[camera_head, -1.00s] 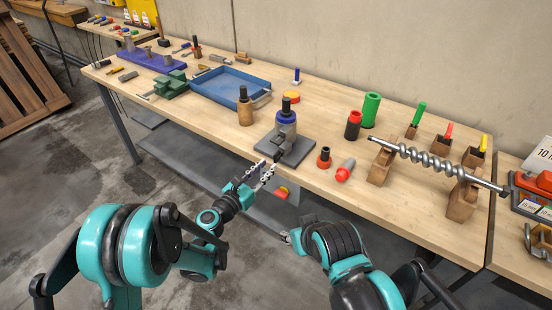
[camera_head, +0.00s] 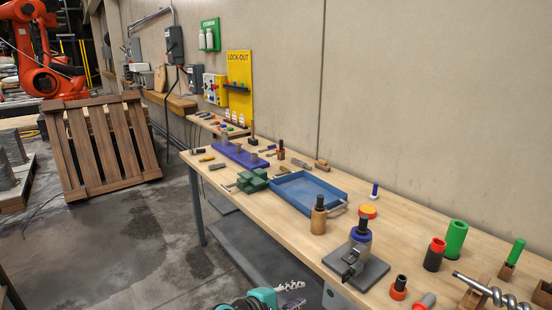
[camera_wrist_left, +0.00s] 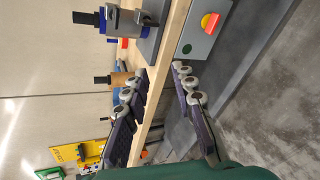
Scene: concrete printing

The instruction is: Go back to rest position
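My left gripper (camera_head: 291,295) shows at the bottom edge of the head view, in front of the workbench (camera_head: 285,226). Its two chain-like fingers are apart with nothing between them. In the left wrist view the same gripper (camera_wrist_left: 160,72) has a clear gap between its fingertips, over the bench edge. A grey stand with a blue-collared, dark-topped cylinder (camera_head: 361,241) is on the bench beyond the gripper, apart from it. My right gripper is outside both views.
On the bench are a blue tray (camera_head: 305,207), a green vise (camera_head: 252,181), a wooden bottle-like piece (camera_head: 318,220), a green cylinder (camera_head: 455,239) and a metal auger (camera_head: 490,291). A slatted wooden pallet (camera_head: 98,150) leans at the left. The concrete floor (camera_head: 110,250) is open.

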